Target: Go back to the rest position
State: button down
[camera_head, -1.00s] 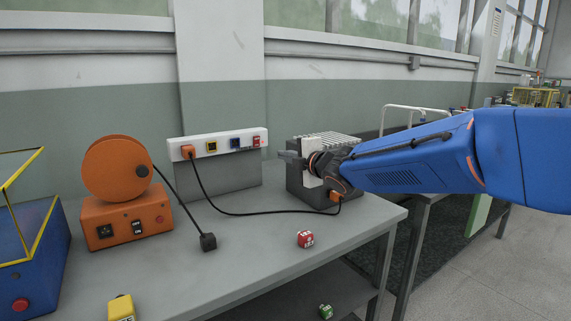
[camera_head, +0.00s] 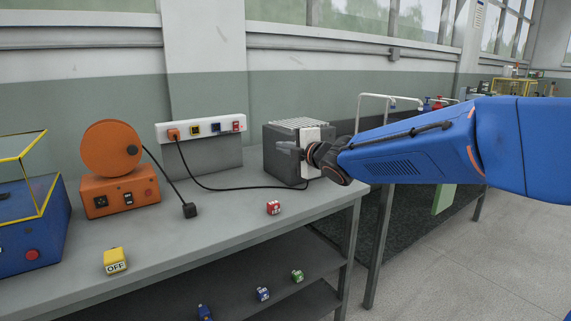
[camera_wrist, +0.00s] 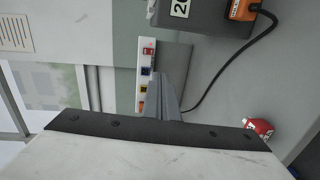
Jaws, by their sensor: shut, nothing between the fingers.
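My gripper (camera_head: 280,147) is at the end of my blue arm, in front of the grey finned box (camera_head: 284,155) at the back right of the table in the head view. Its fingers are shut with nothing between them, pointing left. In the wrist view the shut grey fingers (camera_wrist: 168,95) reach up over the socket panel. Whether the gripper touches the box cannot be told from the head view.
The grey table (camera_head: 190,235) holds an orange reel unit (camera_head: 121,198), a white socket strip (camera_head: 203,129) with a plugged black cable, a yellow OFF block (camera_head: 115,261) and a red block (camera_head: 273,208). A blue machine (camera_head: 45,240) stands left. Several small blocks lie on the lower shelf.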

jog(key=s+d+f+m+g+h, duration=0.1)
jog(key=s+d+f+m+h, duration=0.3)
jog(key=s+d+m, duration=0.6)
jog(key=s+d+f+m+g+h, duration=0.1)
jog(key=s+d+f+m+h, duration=0.4)
jog(key=d, duration=0.8)
jog(key=s+d+f+m+g, duration=0.2)
jog(key=s+f+m, duration=0.1)
jog(key=s, duration=0.6)
jog(key=s+d+f+m+g, duration=0.2)
jog(key=s+f, duration=0.4)
jog(key=s, duration=0.4)
jog(key=s+d+f+m+g, duration=0.2)
jog(key=s+f+m+g, duration=0.1)
jog(key=s, duration=0.6)
notch_tip(320, 180, down, 2)
jog(key=shift+s+d+f+m, duration=0.15)
jog(key=shift+s+m, duration=0.15)
jog(key=shift+m, duration=0.3)
